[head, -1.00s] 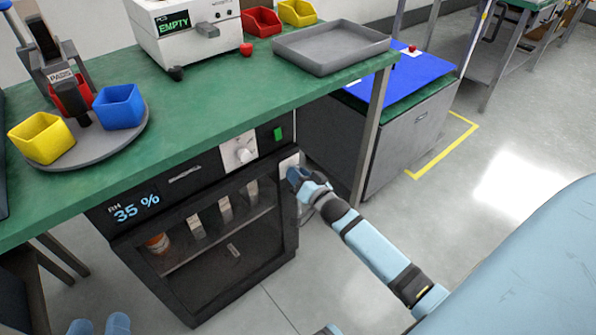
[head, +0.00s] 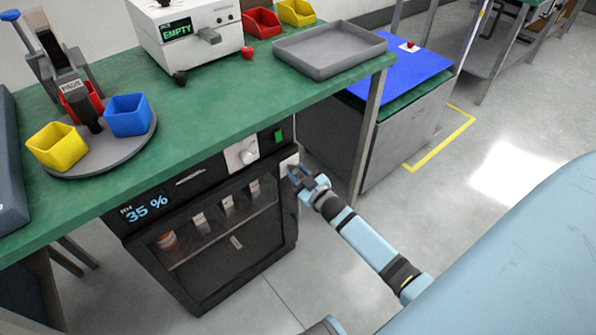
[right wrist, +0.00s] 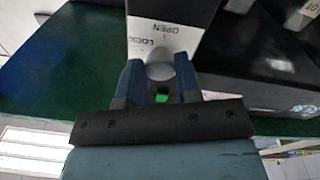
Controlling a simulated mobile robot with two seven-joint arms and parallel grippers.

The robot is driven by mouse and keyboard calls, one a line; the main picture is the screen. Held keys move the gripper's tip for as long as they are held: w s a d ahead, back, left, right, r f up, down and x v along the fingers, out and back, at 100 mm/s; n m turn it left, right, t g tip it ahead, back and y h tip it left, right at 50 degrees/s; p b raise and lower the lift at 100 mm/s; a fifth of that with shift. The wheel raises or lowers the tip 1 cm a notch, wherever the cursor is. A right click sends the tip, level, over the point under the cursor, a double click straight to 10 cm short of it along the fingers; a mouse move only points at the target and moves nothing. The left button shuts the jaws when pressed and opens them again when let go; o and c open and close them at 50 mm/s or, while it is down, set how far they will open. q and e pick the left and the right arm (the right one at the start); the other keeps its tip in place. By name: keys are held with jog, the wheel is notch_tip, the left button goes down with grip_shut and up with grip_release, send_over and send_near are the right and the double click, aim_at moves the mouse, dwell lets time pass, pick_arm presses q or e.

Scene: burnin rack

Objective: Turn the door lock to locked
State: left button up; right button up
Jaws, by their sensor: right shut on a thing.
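The dry cabinet (head: 209,305) stands under the green bench, its glass door shut. The door lock is a round grey knob (right wrist: 160,71) on a white plate (head: 288,163) at the door's upper right corner. In the right wrist view the plate (right wrist: 178,38) carries the words OPEN and LOCK, upside down. My right gripper (head: 296,175) is at the plate. In the right wrist view its two fingers (right wrist: 160,80) are shut on the knob, one on each side. The knob's pointing direction is hidden. My left gripper is out of view.
The green bench (head: 200,110) overhangs the cabinet, with its leg (head: 368,140) just right of my right gripper. A white dial (head: 242,153) and a green switch (head: 278,135) sit above the door. The floor to the right is clear.

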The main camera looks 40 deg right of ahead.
jog(key=n, duration=0.2)
jog(key=shift+n, duration=0.3)
jog(key=shift+n+p, duration=0.3)
jog(key=shift+n, duration=0.7)
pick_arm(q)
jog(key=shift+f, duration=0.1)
pick_arm(e)
jog(key=shift+n+y, duration=0.3)
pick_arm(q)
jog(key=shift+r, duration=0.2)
pick_arm(e)
jog(key=o, duration=0.9)
jog(key=shift+o, duration=0.2)
